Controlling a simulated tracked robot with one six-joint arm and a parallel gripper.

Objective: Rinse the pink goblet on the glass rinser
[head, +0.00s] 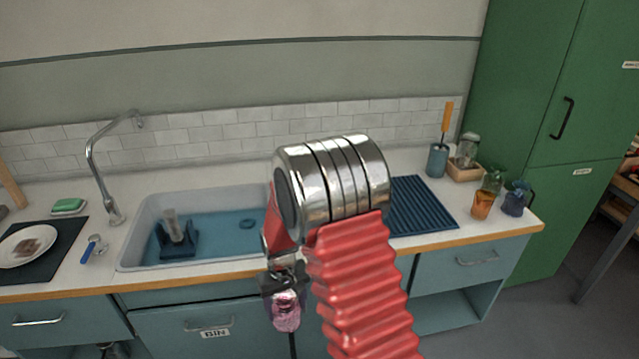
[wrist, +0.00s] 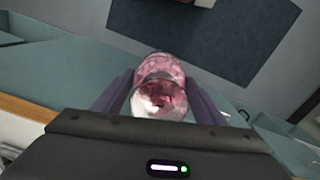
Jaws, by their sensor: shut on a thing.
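My gripper (head: 284,296) is shut on the pink goblet (head: 287,317), which hangs low in front of the counter in the head view. In the wrist view the goblet (wrist: 160,88) sits between the two dark fingers of my gripper (wrist: 162,98). It is pink, clear glass, seen end-on. The glass rinser (head: 177,240) looks to be the dark blue device with an upright grey post, standing in the left part of the sink. The goblet is apart from it, lower and to its right.
The blue sink (head: 222,235) is set in the white counter, with a tall faucet (head: 100,165) at its left. A ribbed blue drying mat (head: 424,205) lies to its right. Glasses (head: 483,204) stand near the right end. The counter's front edge lies behind the goblet.

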